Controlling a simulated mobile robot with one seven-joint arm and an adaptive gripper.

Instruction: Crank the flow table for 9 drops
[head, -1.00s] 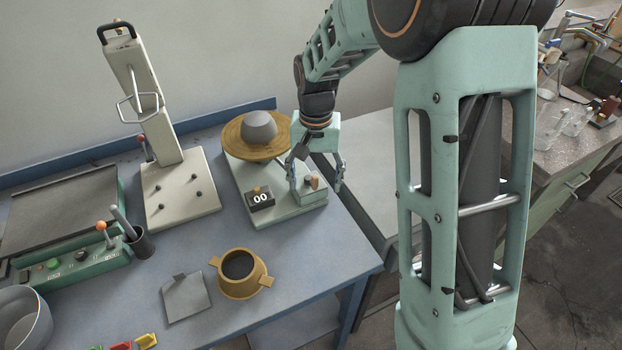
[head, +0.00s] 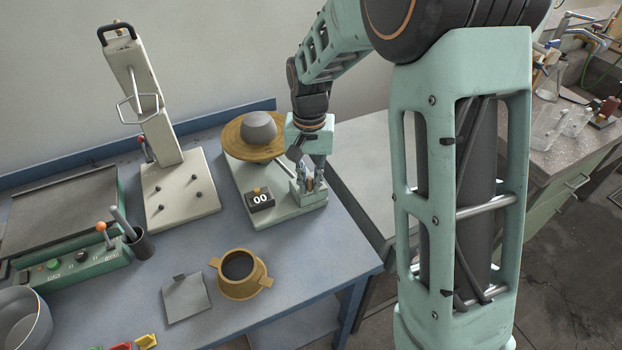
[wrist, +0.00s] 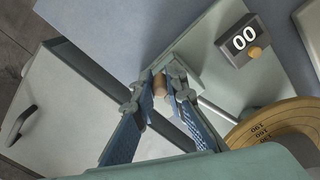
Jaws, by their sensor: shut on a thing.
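The flow table (head: 285,217) has a green-grey base and a round brass top (head: 234,146) with a grey lump of mortar (head: 258,127) on it. Its black counter (head: 261,201) reads 00, and the same counter shows in the wrist view (wrist: 242,40). My gripper (head: 309,182) is at the right end of the base. In the wrist view, my gripper (wrist: 160,82) is shut on the tan crank handle (wrist: 160,88), with a finger on either side. The crank's arm is mostly hidden by the fingers.
A brass mould (head: 243,286) and a grey plate (head: 186,299) lie in front of the flow table. A tall press-like stand (head: 180,207) is to the left, beside a green control box (head: 78,273). A lower pale surface (head: 372,190) lies right of the bench.

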